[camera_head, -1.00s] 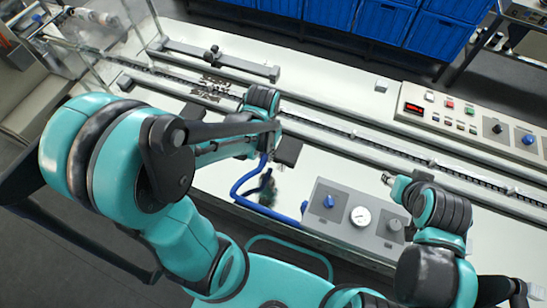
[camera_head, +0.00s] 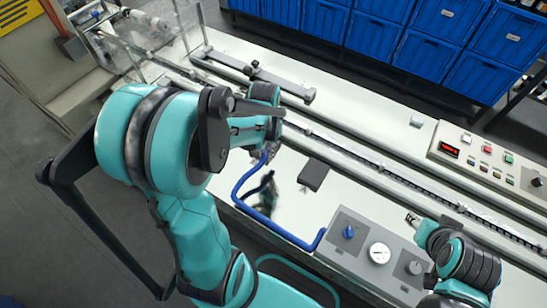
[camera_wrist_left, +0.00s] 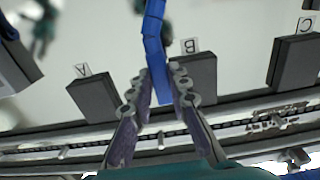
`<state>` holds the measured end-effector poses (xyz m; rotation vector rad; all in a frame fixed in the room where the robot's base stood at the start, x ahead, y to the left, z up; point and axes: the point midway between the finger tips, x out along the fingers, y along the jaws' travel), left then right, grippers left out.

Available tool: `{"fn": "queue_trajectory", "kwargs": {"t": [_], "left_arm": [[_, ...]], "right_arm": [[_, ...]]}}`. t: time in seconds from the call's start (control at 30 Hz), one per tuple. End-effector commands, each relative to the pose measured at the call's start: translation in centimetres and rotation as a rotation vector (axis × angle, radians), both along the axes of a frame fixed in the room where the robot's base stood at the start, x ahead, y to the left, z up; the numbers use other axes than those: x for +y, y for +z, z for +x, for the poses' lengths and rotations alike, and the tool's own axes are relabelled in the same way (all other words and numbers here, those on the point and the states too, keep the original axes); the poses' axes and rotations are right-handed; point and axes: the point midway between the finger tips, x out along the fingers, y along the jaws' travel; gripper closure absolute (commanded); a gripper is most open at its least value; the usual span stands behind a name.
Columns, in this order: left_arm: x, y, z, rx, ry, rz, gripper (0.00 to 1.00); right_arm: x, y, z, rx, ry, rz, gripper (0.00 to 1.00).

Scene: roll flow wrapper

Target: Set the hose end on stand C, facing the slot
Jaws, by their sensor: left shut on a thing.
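The blue hose (camera_head: 238,189) runs over the white worktop from the control box, and its end part (camera_wrist_left: 154,45) is between the fingers of my left gripper (camera_wrist_left: 158,88), which is shut on it. In the left wrist view stand A (camera_wrist_left: 93,98) is left of the gripper, stand B (camera_wrist_left: 200,78) is just right of it, and stand C (camera_wrist_left: 297,62) is at the far right, apart from the hose. No slot can be made out.
A dark block (camera_head: 314,174) stands on the worktop, its letter unreadable. The control box (camera_head: 347,262) with gauge is at the front. A long rail (camera_head: 370,168) runs behind the stands. A button panel (camera_head: 488,160) is at the right, blue bins (camera_head: 416,45) behind.

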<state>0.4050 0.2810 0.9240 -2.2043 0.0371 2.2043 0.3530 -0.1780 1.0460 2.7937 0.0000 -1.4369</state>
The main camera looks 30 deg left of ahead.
Motion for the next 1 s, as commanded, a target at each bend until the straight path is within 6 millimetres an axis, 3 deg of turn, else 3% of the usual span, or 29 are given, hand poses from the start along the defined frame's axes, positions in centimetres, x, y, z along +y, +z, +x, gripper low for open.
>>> {"fn": "queue_trajectory", "kwargs": {"t": [1.0], "left_arm": [[10.4, 0.0, 2.9, 0.0, 0.001, 0.0, 1.0]], "right_arm": [[0.0, -1.0, 0.0, 0.0, 0.0, 0.0, 0.6]]}}
